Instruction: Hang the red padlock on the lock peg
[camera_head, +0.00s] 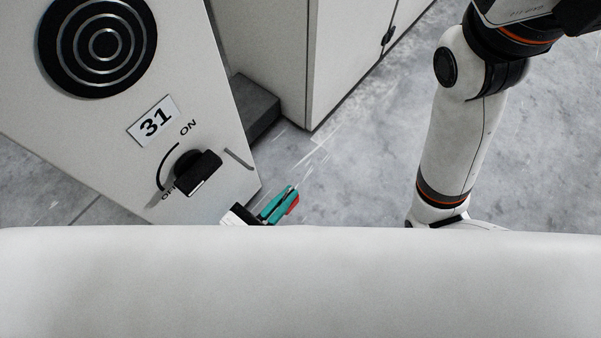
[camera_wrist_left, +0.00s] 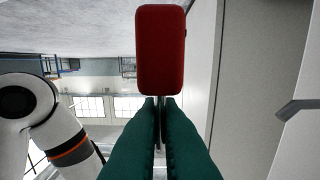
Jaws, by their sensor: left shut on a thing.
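The red padlock (camera_wrist_left: 160,50) is held at the tips of my left gripper (camera_wrist_left: 161,104), whose green fingers are shut on its thin metal shackle. In the head view the left gripper (camera_head: 278,204) is beside the lower right edge of the machine panel, with a sliver of the red padlock (camera_head: 293,204) showing past it. The lock peg (camera_head: 238,158) is a thin grey rod on the panel, right of the switch. It also shows in the left wrist view (camera_wrist_left: 297,108), right of the padlock and apart from it. My right gripper is out of view.
The white panel (camera_head: 100,140) carries a black rotary switch (camera_head: 199,172) marked ON and OFF, a 31 label (camera_head: 154,122) and a round black vent (camera_head: 97,44). A white cabinet (camera_head: 345,50) stands behind. Grey floor (camera_head: 350,170) is open between the panel and my right arm.

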